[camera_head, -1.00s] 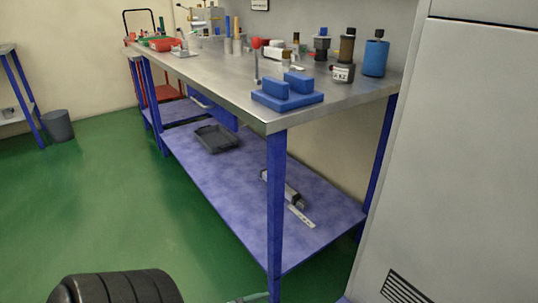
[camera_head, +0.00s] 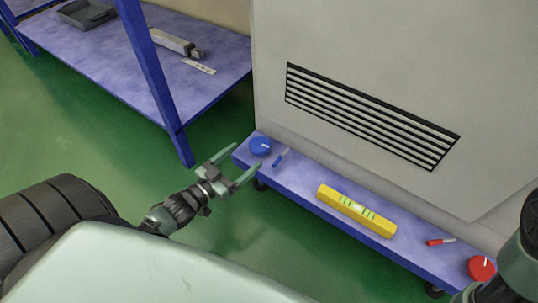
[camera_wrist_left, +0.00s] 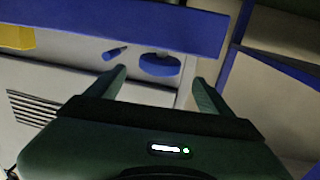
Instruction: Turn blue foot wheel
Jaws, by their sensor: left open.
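The blue foot wheel (camera_head: 260,146), a round knob with a white mark on top, sits at the left end of a low blue platform (camera_head: 301,186) in front of a grey cabinet. My left gripper (camera_head: 247,156) is open and empty, its fingers pointing at the wheel from the lower left. In the left wrist view the wheel (camera_wrist_left: 160,66) appears ahead, between the two spread fingertips (camera_wrist_left: 160,75); the gap to it is hard to judge. A red wheel (camera_head: 481,268) sits at the platform's right end. My right gripper is not in view.
A blue marker (camera_head: 281,157) lies close beside the blue wheel. A yellow level (camera_head: 356,210) and a red marker (camera_head: 441,241) lie farther right. The grey cabinet (camera_head: 360,60) rises behind. A blue table leg (camera_head: 152,80) stands to the left. Green floor is free between.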

